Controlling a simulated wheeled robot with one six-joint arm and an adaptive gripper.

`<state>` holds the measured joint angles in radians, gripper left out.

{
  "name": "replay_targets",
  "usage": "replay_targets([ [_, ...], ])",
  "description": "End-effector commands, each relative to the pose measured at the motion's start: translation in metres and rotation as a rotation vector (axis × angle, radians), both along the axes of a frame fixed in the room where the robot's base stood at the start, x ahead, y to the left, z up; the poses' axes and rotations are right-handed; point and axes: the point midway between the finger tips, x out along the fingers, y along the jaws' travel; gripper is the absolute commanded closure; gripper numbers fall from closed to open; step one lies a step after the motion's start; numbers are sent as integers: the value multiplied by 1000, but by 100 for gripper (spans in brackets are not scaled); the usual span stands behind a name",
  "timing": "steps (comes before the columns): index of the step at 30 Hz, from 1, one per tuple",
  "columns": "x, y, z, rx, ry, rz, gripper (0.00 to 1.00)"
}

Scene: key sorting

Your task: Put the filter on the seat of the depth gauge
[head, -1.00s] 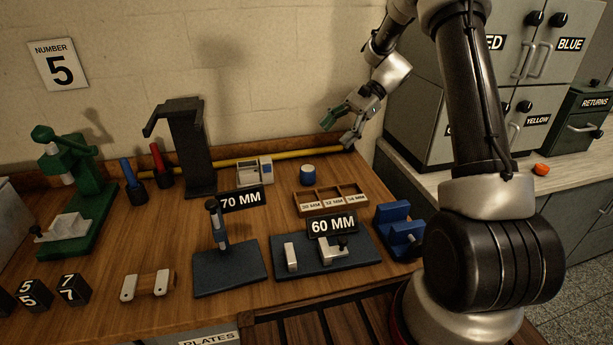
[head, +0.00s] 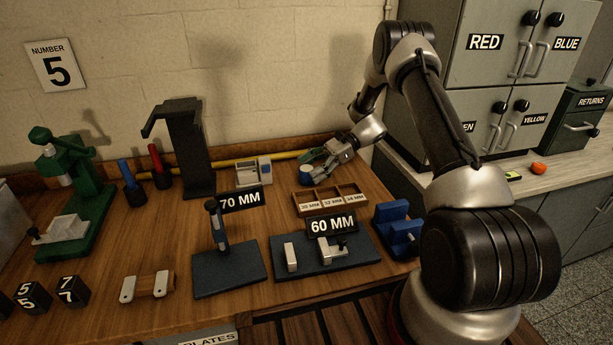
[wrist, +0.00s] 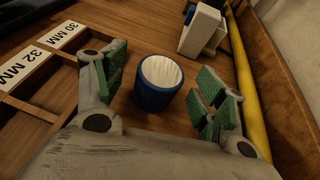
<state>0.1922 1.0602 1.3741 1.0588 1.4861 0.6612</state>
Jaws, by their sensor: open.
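The filter appears to be the short blue cylinder with a pale ridged top (head: 305,175), standing upright on the wooden bench. In the wrist view the cylinder (wrist: 160,82) stands between my two green-padded fingers, with a gap on each side. My gripper (head: 315,167) is open and low beside it, holding nothing. The depth gauge is probably the blue plate with an upright post (head: 229,272) by the 70 MM sign. Another blue plate with metal blocks (head: 318,266) stands by the 60 MM sign; I cannot tell for certain which is the gauge.
A wooden tray with labelled compartments (head: 328,187) lies just in front of my gripper. A white-grey device (head: 252,172) and a yellow bar (head: 225,164) are behind and left. A tall black stand (head: 190,150) rises further left. A blue block (head: 398,228) sits at the right.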

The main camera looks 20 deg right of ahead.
Motion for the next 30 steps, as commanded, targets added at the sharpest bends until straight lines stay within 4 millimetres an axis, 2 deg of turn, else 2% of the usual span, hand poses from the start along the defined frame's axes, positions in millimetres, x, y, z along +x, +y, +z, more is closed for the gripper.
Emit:
replay_targets([
  [3, -2, 15, -6, -1, -1, 1, 29],
  [10, -2, 17, -7, -1, -2, 0, 29],
  [18, -2, 17, -7, -1, -2, 1, 78],
  [20, -2, 17, -7, -1, -2, 1, 79],
  [21, -2, 17, -7, -1, -2, 1, 83],
  [26, -2, 17, -6, -1, -2, 1, 83],
  [30, -2, 17, 6, -1, -4, 1, 83],
])
